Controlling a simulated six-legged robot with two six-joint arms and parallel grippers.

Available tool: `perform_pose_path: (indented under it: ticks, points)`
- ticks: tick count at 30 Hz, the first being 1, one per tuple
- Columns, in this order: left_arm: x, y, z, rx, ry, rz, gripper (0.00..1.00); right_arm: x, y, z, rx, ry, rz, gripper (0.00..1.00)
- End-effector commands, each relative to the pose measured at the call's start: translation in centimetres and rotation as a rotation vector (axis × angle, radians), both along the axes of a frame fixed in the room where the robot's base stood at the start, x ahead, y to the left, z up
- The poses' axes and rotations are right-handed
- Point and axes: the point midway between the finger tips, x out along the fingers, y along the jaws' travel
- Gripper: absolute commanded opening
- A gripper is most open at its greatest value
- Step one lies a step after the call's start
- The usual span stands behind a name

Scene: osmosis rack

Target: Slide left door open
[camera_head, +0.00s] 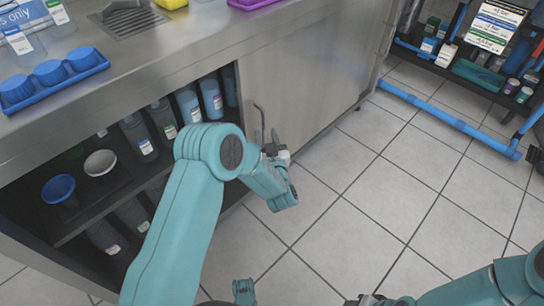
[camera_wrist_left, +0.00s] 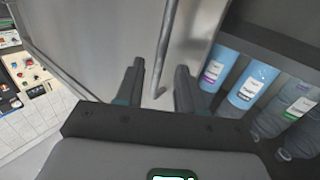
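A steel sliding door panel (camera_head: 318,70) covers the right part of the cabinet front; the left part stands open. I cannot tell whether this panel is the left door. A thin vertical bar handle (camera_head: 261,122) is near the panel's left edge. My left gripper (camera_head: 277,147) is at the handle's lower part, partly hidden by its own arm. In the left wrist view its two fingers (camera_wrist_left: 158,88) are apart, with the handle (camera_wrist_left: 165,45) showing between them; contact is not visible. My right gripper (camera_head: 368,299) is cut off at the bottom edge.
Inside the open cabinet, shelves hold several bottles (camera_head: 188,103) and a blue bowl (camera_head: 60,189). A blue tray of cups (camera_head: 90,60) stands on the steel counter (camera_head: 165,48). A blue-framed rack (camera_head: 452,122) stands at right. Tiled floor (camera_head: 380,185) is clear between.

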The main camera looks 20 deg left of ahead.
Motion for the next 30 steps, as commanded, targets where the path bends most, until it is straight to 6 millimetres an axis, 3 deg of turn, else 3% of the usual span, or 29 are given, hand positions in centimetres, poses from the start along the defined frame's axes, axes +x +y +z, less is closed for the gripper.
perform_pose_path:
  ticks: [3, 9, 15, 21, 30]
  points:
    - [-2.7, -2.0, 0.4, 0.001, 0.007, -0.007, 0.38, -0.7, 0.1, 1.5, 0.004, 0.023, 0.003, 0.43]
    - [-7.1, -4.9, 0.3, 0.002, 0.006, -0.007, 0.38, -1.0, 0.4, 2.7, 0.006, 0.028, 0.014, 0.43]
    - [-10.0, -6.7, 0.2, 0.001, 0.003, -0.005, 0.38, -1.1, 0.6, 3.3, 0.008, 0.031, 0.021, 0.43]
    - [-11.0, -7.3, 0.1, 0.001, 0.001, -0.002, 0.38, -1.2, 0.6, 3.4, 0.008, 0.032, 0.023, 0.43]
    - [-11.0, -7.3, 0.0, 0.001, 0.001, -0.001, 0.38, -1.2, 0.6, 3.4, 0.008, 0.032, 0.023, 0.43]
